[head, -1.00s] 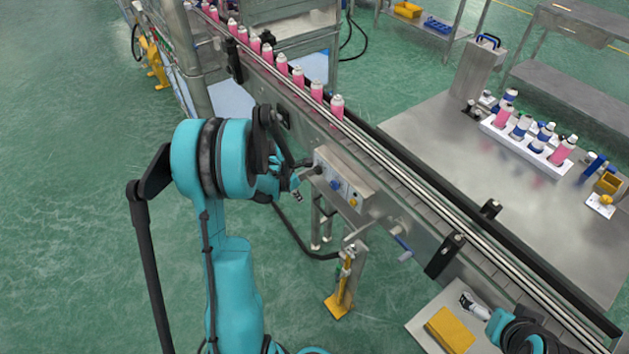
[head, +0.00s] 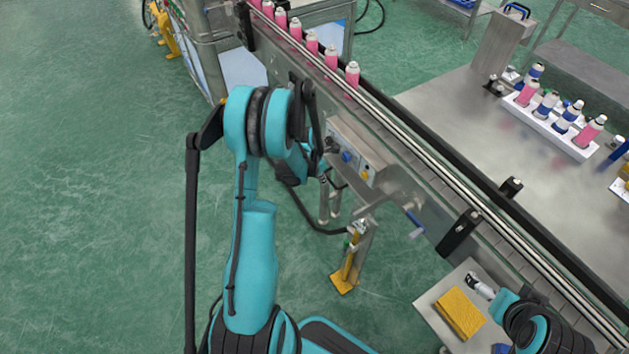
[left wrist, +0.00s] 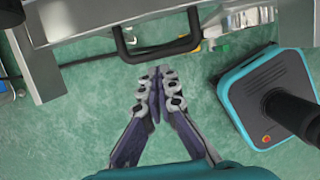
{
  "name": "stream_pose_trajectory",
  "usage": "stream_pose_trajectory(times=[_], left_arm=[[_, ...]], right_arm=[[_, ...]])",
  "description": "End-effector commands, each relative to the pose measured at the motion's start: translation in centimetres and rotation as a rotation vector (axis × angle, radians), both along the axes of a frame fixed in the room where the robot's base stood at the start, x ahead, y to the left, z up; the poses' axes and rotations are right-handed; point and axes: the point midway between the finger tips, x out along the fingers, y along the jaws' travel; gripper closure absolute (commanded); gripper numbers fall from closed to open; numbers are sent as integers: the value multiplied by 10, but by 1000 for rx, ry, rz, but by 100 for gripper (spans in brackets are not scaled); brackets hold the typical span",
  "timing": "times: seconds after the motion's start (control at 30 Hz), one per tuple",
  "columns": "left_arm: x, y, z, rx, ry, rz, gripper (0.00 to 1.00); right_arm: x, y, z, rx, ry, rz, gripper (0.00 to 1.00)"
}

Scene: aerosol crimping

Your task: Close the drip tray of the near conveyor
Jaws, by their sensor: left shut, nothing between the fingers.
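In the left wrist view a metal tray front (left wrist: 80,18), which I take for the drip tray, spans the top, with a black U-shaped handle (left wrist: 157,49) on it. How far it stands out is not clear. My left gripper (left wrist: 157,72) is shut and empty, its fingertips just below the handle in the picture; contact cannot be told. In the head view the left gripper (head: 324,178) is partly hidden by my arm, beside the near conveyor (head: 400,180); the tray is hidden there. My right gripper (head: 481,286) is by a yellow sponge-like block (head: 460,312); its jaws are unclear.
Pink bottles (head: 331,58) stand along the conveyor. A control box (head: 352,152) is fixed to its near side, and a yellow-footed stand (head: 345,280) is below. A steel table (head: 450,100) with a white bottle rack (head: 540,118) lies beyond.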

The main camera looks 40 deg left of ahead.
Motion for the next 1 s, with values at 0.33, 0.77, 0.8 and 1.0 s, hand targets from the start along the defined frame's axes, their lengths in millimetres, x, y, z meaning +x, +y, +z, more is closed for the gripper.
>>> stream_pose_trajectory(times=[0.33, 0.77, 0.8, 1.0], left_arm=[[6, -3, -1, 0, 0, 0, 100], [50, -22, -2, -1, 1, -2, 100], [52, -23, -2, -1, 1, -2, 100], [53, -23, -1, -1, 2, -2, 100]], right_arm=[[0, 0, -1, 0, 0, 0, 0], [0, 0, -12, 0, 0, 0, 0], [0, 0, -12, 0, 0, 0, 0], [0, 0, -12, 0, 0, 0, 0]])
